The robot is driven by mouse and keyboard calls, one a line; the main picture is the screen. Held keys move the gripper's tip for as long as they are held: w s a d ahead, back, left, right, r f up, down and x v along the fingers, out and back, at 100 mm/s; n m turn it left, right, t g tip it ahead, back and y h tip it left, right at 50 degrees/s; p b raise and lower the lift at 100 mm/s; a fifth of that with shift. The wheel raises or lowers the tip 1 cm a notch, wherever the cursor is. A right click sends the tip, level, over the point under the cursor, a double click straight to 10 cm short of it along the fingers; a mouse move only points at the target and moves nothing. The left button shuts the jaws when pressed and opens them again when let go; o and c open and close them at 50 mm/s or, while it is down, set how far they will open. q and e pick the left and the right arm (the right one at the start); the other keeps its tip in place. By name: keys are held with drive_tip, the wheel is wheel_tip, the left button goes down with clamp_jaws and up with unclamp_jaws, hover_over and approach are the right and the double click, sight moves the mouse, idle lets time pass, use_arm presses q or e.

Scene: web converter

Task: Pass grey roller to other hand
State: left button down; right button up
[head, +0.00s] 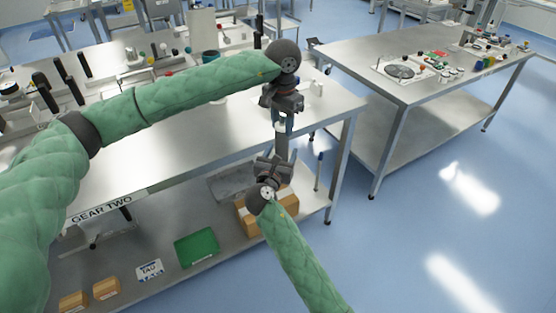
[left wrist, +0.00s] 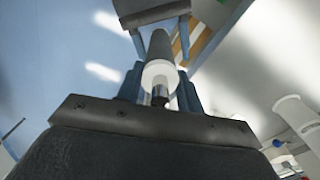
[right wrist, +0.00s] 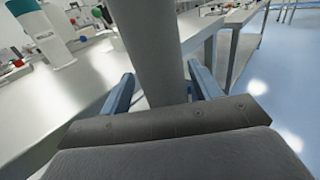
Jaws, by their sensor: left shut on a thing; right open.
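The grey roller (head: 282,147) hangs upright between my two grippers, past the near edge of the steel table. My left gripper (head: 281,121) is shut on its upper end. In the left wrist view the roller (left wrist: 160,47) shows a white end section between the blue fingers (left wrist: 160,90). My right gripper (head: 273,168) is below, at the roller's lower end, and is open. In the right wrist view the roller (right wrist: 152,50) stands between the two spread blue fingers (right wrist: 162,90), with gaps on both sides. The roller's lower tip is hidden.
The steel table (head: 190,135) labelled GEAR TWO lies behind, with tools and parts along its far side. Another steel table (head: 425,75) with parts stands right. The floor between is clear.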

drive_tip(key=shift+w, duration=0.3)
drive_tip(key=c, duration=1.2)
use_arm(q)
drive_tip(key=c, duration=0.8)
unclamp_jaws()
drive_tip(key=shift+c, duration=0.2)
use_arm(e)
drive_tip(key=shift+c, duration=0.3)
use_arm(q)
drive_tip(key=shift+r, duration=0.1)
